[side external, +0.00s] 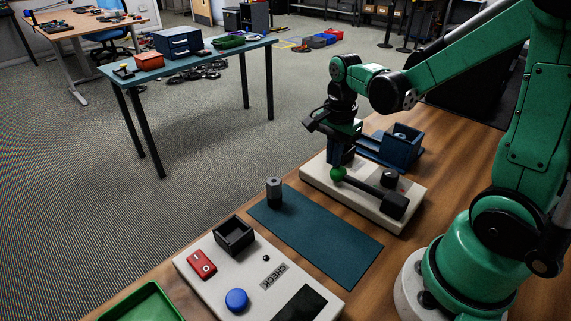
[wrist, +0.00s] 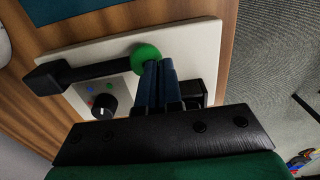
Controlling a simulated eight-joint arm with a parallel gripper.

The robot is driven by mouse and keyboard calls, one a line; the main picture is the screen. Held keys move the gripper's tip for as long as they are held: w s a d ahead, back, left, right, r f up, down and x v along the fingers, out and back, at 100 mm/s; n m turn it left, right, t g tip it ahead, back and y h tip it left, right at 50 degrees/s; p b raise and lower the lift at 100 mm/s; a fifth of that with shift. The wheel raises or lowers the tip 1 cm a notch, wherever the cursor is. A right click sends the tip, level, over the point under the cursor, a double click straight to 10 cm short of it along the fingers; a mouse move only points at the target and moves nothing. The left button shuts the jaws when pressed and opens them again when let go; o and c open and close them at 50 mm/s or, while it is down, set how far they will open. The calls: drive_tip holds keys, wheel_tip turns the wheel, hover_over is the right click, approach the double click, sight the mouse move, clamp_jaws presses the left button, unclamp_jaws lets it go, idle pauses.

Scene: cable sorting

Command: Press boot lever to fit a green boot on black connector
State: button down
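The boot machine is a white slab (side external: 352,200) on the wooden table, also in the wrist view (wrist: 75,55). Its black lever (side external: 370,190) lies low across the slab and ends in a green ball knob (side external: 338,174), also in the wrist view (wrist: 146,57). My gripper (side external: 338,160) points down at the knob. In the wrist view its blue fingers (wrist: 158,66) are together, with no object seen between them, and their tips are at the knob's edge. I cannot tell whether they touch it. I cannot make out the black connector or a green boot; my fingers hide part of the machine.
A black dial (side external: 388,178) sits on the slab beside the lever. A blue holder (side external: 402,148) stands behind it. A grey cylinder (side external: 274,192) stands on the teal mat (side external: 325,240). A check station (side external: 215,285) and green tray (side external: 150,303) are in front.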

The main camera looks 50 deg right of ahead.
drive_tip(key=shift+w+f, duration=0.1)
drive_tip(key=shift+f, duration=0.3)
drive_tip(key=w+r, duration=0.5)
drive_tip(key=r, duration=0.8)
drive_tip(key=shift+w, duration=0.15)
drive_tip(key=shift+r, duration=0.1)
drive_tip(key=s+a+f+n+t, duration=0.5)
drive_tip(key=s+a+n+t, duration=0.1)
drive_tip(key=n, duration=1.2)
drive_tip(key=a+t, duration=0.1)
drive_tip(key=a, duration=0.1)
drive_tip(key=shift+s+a, duration=0.35)
drive_tip(key=shift+s, duration=0.05)
